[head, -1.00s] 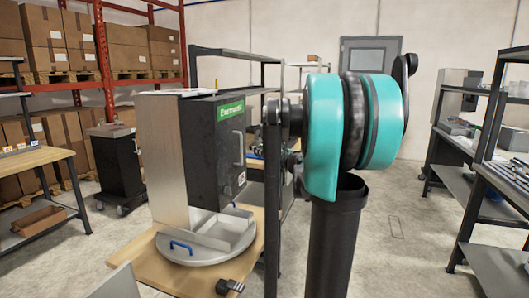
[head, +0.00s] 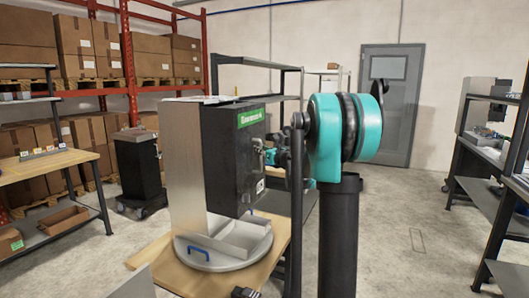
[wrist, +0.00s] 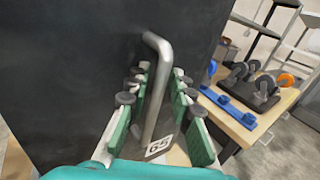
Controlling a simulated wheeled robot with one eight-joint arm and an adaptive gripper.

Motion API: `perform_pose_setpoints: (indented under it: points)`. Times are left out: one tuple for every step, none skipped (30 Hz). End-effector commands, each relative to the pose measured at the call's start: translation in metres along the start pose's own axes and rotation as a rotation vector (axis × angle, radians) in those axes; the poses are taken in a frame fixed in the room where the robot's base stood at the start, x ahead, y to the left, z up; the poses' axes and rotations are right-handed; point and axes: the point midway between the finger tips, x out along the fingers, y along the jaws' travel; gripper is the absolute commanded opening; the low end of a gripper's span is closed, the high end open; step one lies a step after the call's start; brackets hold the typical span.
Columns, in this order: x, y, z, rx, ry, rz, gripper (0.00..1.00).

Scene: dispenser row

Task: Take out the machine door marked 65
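The machine door (head: 232,165) is a dark panel on the front of the machine, with a green label at its top. It fills the left and middle of the wrist view (wrist: 60,70). A bent grey metal handle (wrist: 158,75) stands out from the door. A white tag marked 65 (wrist: 159,145) sits at the handle's lower end. My gripper (wrist: 157,88) is at the handle, with green fingers on both sides of the bar and gaps visible between fingers and bar.
A dark post stands close to my arm. In the wrist view, a blue bracket (wrist: 228,108) and black wheels (wrist: 262,92) lie on a wooden surface at right.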

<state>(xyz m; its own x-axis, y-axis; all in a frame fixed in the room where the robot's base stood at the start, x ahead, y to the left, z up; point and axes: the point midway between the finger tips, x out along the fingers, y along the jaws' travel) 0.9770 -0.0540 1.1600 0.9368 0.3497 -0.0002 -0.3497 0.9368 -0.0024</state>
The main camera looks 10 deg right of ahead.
Motion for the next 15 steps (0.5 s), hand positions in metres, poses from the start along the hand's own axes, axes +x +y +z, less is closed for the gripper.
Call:
perform_pose_setpoints:
  points:
    - [0.0014,0.0002,0.0,0.0,0.0,0.0,0.22]
    - [0.0019,0.0003,0.0,0.0,0.0,0.0,0.22]
    - [0.0021,0.0003,0.0,0.0,0.0,0.0,0.22]
    - [0.0022,0.0002,0.0,0.0,0.0,0.0,0.22]
    - [0.0022,0.0002,0.0,0.0,0.0,0.0,0.22]
    - [0.0021,0.0001,0.0,0.0,0.0,0.0,0.22]
    - [0.0021,0.0001,0.0,0.0,0.0,0.0,0.22]
    - [0.002,0.0001,0.0,0.0,0.0,0.0,0.22]
    - [0.002,0.0001,0.0,0.0,0.0,0.0,0.22]
    - [0.002,0.0,0.0,0.0,0.0,0.0,0.18]
    - [0.0019,0.0,0.0,0.0,0.0,0.0,0.15]
    - [0.0019,0.0,0.0,0.0,0.0,0.0,0.1]
    - [0.0019,0.0,0.0,0.0,0.0,0.0,0.06]
    - [0.0019,0.0,0.0,0.0,0.0,0.0,0.02]
    - [0.0018,-0.0001,0.0,0.0,0.0,0.0,0.0]
